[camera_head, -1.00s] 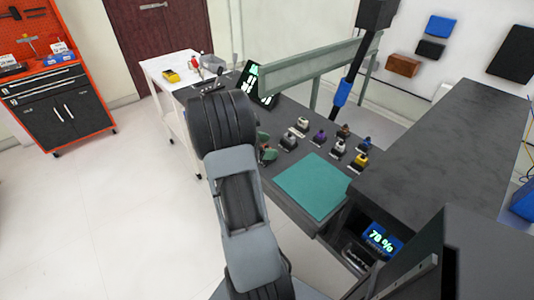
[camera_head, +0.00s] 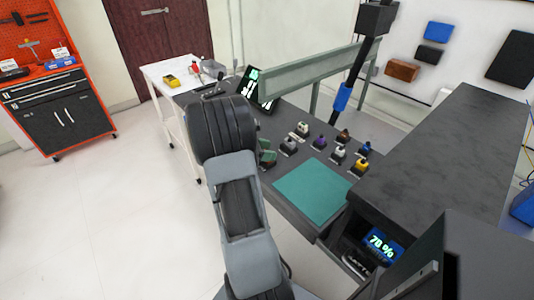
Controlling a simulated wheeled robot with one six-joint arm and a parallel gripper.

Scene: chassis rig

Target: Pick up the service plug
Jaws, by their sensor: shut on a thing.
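My gripper (camera_head: 267,152) shows only in part as green pieces just right of my dark arm joint, over the left end of the dark bench (camera_head: 292,200). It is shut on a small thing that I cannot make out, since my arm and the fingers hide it. Several small plug-like pieces stand in rows to its right: a grey one (camera_head: 289,146), a purple one (camera_head: 320,143), a white one (camera_head: 339,153), a yellow one (camera_head: 361,166) and a blue one (camera_head: 364,149). I cannot tell which kind is the service plug.
A teal mat (camera_head: 312,190) lies bare at the bench front. A tilted screen (camera_head: 256,90) and a grey-green rail (camera_head: 310,75) stand behind. A raised dark block (camera_head: 440,135) is at the right. A white table (camera_head: 172,70) and red tool cabinet (camera_head: 58,95) stand left.

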